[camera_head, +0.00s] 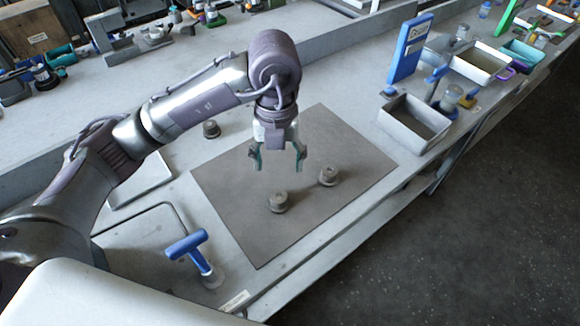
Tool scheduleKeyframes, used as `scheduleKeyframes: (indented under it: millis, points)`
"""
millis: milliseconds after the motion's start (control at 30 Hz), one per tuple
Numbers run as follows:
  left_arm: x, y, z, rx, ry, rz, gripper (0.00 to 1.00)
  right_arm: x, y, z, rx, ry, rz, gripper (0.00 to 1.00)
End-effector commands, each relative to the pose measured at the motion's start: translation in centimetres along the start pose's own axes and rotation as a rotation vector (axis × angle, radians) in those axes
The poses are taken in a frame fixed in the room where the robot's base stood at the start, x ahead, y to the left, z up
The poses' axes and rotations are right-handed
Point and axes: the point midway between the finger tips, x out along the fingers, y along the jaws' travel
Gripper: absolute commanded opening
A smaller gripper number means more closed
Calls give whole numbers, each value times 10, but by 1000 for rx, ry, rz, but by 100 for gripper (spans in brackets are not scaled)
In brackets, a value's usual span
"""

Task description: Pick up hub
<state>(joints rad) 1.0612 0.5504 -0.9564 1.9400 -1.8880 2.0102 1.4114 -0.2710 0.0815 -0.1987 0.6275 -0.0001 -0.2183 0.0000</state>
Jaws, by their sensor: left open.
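My left gripper (278,158) points down above the grey mat (245,225), with its fingers apart and nothing between them. Small round grey-brown hub-like parts stand in view. One hub (279,202) is on the mat just below the gripper in the picture. A second hub (328,176) is on the mat to the right of it. A third similar part (211,129) stands on the table behind my left arm, off the mat. The gripper touches none of them. My right gripper is not in view.
A blue T-handled tool (188,245) stands at the mat's front left. A grey bin (413,123) and a blue upright sign (410,48) stand to the right, with more bins beyond. The table's edge drops to dark floor at the right.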

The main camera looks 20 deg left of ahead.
Motion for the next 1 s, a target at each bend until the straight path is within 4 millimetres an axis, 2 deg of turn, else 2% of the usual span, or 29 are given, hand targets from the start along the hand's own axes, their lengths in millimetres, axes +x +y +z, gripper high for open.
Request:
scheduleKeyframes:
  millis: [67,133,300,433,567,667,800,1000]
  points:
    - [5,0,-1,2,3,0,69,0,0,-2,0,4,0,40]
    - [14,0,-1,0,6,0,69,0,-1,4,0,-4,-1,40]
    - [46,1,-1,-2,7,2,69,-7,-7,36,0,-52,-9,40]
    - [68,0,0,-1,4,1,69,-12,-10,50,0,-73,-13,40]
    - [82,0,0,0,2,0,69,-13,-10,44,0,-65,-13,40]
    - [87,0,1,0,3,1,69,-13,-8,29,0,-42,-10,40]
    - [102,2,5,-2,5,2,69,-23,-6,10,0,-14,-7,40]
    - [131,2,8,1,4,1,69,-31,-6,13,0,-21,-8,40]
